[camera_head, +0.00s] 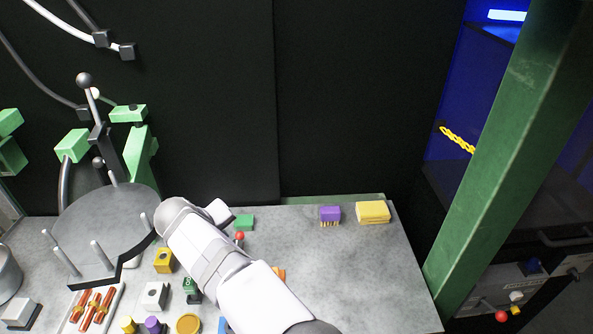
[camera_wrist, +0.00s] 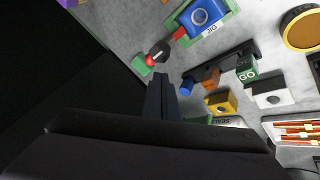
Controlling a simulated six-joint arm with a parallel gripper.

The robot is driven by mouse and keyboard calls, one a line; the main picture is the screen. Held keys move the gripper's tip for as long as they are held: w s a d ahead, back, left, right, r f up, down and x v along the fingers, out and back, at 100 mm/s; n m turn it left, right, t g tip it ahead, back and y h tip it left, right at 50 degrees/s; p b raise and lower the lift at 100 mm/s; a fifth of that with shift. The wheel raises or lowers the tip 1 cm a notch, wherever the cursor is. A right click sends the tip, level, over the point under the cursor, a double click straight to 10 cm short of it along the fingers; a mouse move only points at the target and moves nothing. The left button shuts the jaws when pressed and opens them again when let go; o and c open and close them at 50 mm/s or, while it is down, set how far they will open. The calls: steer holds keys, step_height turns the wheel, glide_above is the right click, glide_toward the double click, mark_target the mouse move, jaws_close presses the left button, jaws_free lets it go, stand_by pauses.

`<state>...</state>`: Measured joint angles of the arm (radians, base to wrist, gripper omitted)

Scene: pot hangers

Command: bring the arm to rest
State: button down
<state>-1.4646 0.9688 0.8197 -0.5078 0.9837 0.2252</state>
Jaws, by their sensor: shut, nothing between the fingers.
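My gripper (camera_wrist: 160,97) shows in the wrist view as dark fingers closed together, with nothing between them. It is above the table, with small parts beyond its tips. In the head view my white arm reaches from the bottom centre up and left, and its wrist end is beside the round grey plate with pegs (camera_head: 105,215). The fingers are hidden behind the arm in the head view. The grey table (camera_head: 340,275) lies below.
A purple block (camera_head: 330,214) and a yellow block (camera_head: 373,212) sit at the table's back right. Small parts, including a yellow block (camera_head: 164,260) and a white block (camera_head: 154,295), crowd the left. A green post (camera_head: 500,150) stands right. The table's right half is mostly clear.

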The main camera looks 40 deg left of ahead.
steer(key=w+d+m+g+h, duration=0.1)
steer(key=w+d+m+h, duration=0.3)
steer(key=w+d, duration=1.75)
steer(key=d+m+g, duration=0.1)
steer(key=d+m, duration=0.2)
steer(key=d, duration=1)
steer(key=s+d+f+m+g+p, duration=0.1)
steer(key=s+d+m, duration=0.25)
steer(key=d, duration=0.85)
steer(key=s+d+f+m+g, duration=0.1)
steer(key=s+d+m+g, duration=0.3)
steer(key=d, duration=0.9)
steer(key=s+d+f+m+t, duration=0.2)
steer(key=s+d, duration=0.4)
steer(key=s, duration=0.3)
step_height(320, 180, down, 34)
steer(key=b, duration=3.3)
steer(key=shift+a+f+b, duration=0.2)
steer(key=shift+a+b, duration=0.05)
steer(key=shift+b, duration=0.15)
